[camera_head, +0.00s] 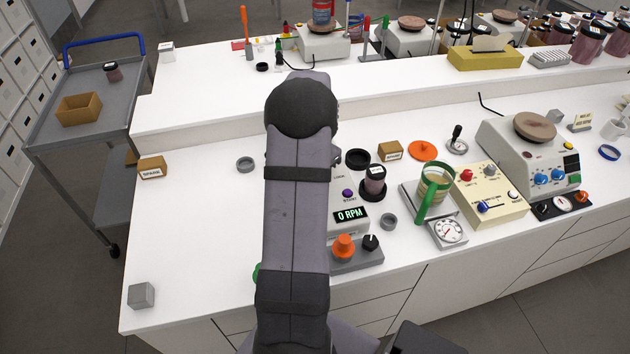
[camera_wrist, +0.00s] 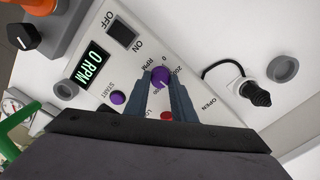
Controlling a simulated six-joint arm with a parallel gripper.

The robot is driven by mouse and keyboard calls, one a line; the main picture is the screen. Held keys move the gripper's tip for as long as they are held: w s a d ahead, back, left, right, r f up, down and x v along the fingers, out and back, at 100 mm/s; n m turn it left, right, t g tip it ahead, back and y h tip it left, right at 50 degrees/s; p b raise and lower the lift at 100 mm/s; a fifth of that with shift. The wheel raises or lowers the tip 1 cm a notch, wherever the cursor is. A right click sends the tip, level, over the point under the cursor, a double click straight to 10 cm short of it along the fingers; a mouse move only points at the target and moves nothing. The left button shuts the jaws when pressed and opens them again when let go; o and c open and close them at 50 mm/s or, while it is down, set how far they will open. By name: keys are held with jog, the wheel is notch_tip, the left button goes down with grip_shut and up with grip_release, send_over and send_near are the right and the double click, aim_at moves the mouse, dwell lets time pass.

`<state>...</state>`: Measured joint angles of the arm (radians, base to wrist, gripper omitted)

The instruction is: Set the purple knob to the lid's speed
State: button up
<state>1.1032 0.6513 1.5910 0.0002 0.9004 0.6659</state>
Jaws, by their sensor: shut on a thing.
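The purple knob (camera_wrist: 161,77) is on the sloped face of a pale control box, by a printed RPM scale with 0 and 200 legible. My gripper (camera_wrist: 162,90) has its fingers closed on either side of the knob, and its white pointer line shows between them. The display (camera_head: 351,215) reads 0 RPM, also in the wrist view (camera_wrist: 89,67). A purple START button (camera_wrist: 117,98) and an OFF/ON switch (camera_wrist: 121,32) are on the same face. A jar (camera_head: 375,180) with a dark lid stands right of the box; I cannot read any speed on it. My arm hides the knob in the head view.
An orange knob (camera_head: 343,246) and a black knob (camera_head: 370,242) sit on a grey box in front. A plug with a cable (camera_wrist: 256,93) is near the box. The counter's left is mostly clear.

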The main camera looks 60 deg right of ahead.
jog(key=shift+d+r, duration=0.1)
jog(key=o, duration=1.1)
jog(key=shift+c, duration=0.2)
jog(key=shift+r+b, duration=1.2)
jog(key=shift+r, duration=2.45)
